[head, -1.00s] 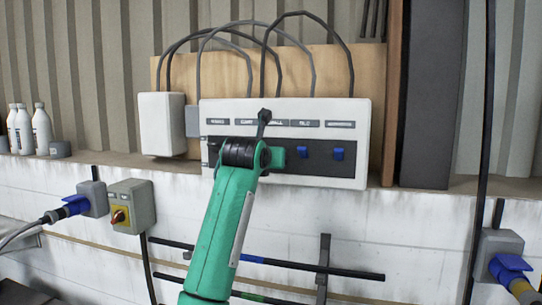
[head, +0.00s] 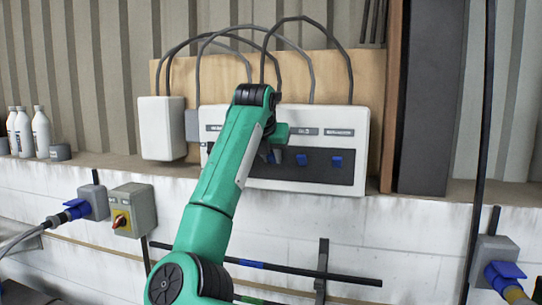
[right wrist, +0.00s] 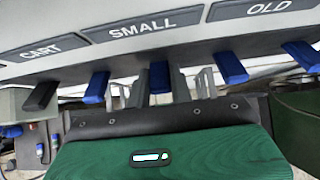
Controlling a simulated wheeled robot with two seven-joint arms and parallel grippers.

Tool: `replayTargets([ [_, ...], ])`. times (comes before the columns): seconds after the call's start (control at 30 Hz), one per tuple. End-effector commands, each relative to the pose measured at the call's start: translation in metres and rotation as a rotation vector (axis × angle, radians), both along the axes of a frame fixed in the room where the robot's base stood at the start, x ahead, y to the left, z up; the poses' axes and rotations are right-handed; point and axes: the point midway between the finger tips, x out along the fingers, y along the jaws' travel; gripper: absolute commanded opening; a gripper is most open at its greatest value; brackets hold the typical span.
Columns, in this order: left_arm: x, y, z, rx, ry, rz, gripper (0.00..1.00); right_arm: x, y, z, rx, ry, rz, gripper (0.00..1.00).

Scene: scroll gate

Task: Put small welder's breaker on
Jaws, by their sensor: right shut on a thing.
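The white breaker panel (head: 358,120) hangs on a wooden board, with labels above a row of switches. The small welder's breaker (right wrist: 160,77) is the blue middle switch, matching the SMALL label (right wrist: 140,27). My right gripper (head: 271,155) is at this switch; in the right wrist view its fingers (right wrist: 160,90) sit on both sides of the blue lever, shut on it. I cannot tell whether the lever is up or down. My right arm hides the panel's left middle in the head view. My left gripper is out of view.
Blue switches beside it are under OLD (right wrist: 230,68) and toward CART (right wrist: 97,88); a black switch (right wrist: 40,97) is farther left. Cables loop above the panel. A white box (head: 160,128) is to its left, and a grey isolator (head: 133,210) is below.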

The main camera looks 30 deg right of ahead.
Motion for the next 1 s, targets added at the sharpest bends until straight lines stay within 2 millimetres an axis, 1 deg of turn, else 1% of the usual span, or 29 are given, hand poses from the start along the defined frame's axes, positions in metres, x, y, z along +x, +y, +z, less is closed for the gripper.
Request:
replayTargets([
  [0.03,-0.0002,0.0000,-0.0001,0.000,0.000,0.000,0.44,0.0004,0.0000,-0.0027,0.008,0.008,0.001,0.00],
  [0.43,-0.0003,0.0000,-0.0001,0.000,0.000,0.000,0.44,0.0006,0.0001,-0.0031,0.012,0.011,0.001,0.00],
  [0.47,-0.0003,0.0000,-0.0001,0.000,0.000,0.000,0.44,0.0006,0.0000,-0.0031,0.012,0.011,0.001,0.26],
  [0.5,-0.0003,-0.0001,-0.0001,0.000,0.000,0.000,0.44,0.0006,-0.0001,-0.0030,0.011,0.010,0.001,0.34],
  [0.57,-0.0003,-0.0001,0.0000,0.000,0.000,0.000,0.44,0.0006,-0.0001,-0.0026,0.010,0.010,0.001,0.44],
  [0.87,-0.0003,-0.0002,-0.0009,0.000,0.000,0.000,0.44,0.0000,0.0004,-0.0006,0.008,0.007,0.000,0.44],
  [1.0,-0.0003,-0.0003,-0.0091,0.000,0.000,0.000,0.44,-0.0042,0.0060,0.0062,0.008,0.005,0.001,0.44],
])
